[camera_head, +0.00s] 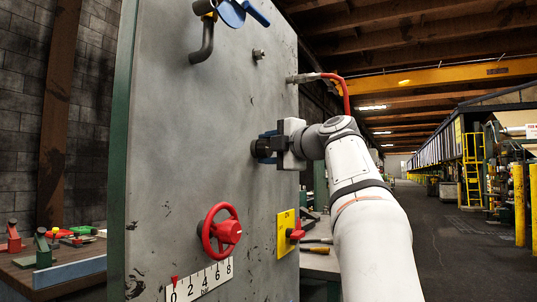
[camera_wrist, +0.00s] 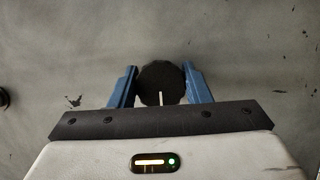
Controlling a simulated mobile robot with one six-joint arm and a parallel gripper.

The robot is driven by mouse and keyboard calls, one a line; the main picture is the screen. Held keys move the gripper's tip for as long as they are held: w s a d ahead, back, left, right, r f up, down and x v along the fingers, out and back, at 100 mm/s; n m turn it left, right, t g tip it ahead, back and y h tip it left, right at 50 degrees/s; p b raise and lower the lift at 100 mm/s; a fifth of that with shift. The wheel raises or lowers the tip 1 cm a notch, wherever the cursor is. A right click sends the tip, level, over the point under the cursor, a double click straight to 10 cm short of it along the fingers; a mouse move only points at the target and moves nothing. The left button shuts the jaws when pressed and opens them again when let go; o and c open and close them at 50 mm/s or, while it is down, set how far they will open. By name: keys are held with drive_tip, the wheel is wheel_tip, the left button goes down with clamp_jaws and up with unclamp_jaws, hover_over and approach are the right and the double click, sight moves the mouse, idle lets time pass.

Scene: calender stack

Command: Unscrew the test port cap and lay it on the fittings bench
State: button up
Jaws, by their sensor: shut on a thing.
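The test port cap (camera_wrist: 161,76) is a dark, ridged round knob with a pale line on its face, on the grey panel (camera_head: 190,110). My gripper (camera_wrist: 160,90) has its two blue fingers shut on the cap, one on each side. In the head view my gripper (camera_head: 265,147) reaches the panel from the right, and the cap (camera_head: 256,149) shows as a dark bit at the fingers. I cannot tell whether the cap's thread is still engaged. A bench (camera_head: 75,277) with vice-like fittings stands at the lower left; another bench top (camera_head: 320,262) shows behind the panel.
A bent pipe with a blue lever (camera_head: 230,13) and a red hose (camera_head: 344,92) are above. The aisle at right is open.

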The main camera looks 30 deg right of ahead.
drive_tip(key=shift+n+b, duration=0.4)
drive_tip(key=shift+b, duration=0.45)
drive_tip(key=shift+r+t, duration=0.1)
drive_tip(key=shift+t, duration=0.2)
drive_tip(key=shift+n+y+b, duration=0.3)
drive_tip(key=shift+n+b, duration=0.2)
drive_tip(key=shift+b, duration=0.25)
drive_tip(key=shift+n+t+b, duration=0.3)
drive_tip(key=shift+n+b, duration=0.5)
drive_tip(key=shift+b, duration=0.3)
drive_tip(key=shift+n+b, duration=0.3)
drive_tip(key=shift+b, duration=0.2)
drive_tip(key=shift+n+t+y+b, duration=0.3)
drive_tip(key=shift+n+b, duration=0.1)
drive_tip(key=shift+b, duration=0.05)
drive_tip(key=shift+n, duration=0.4)
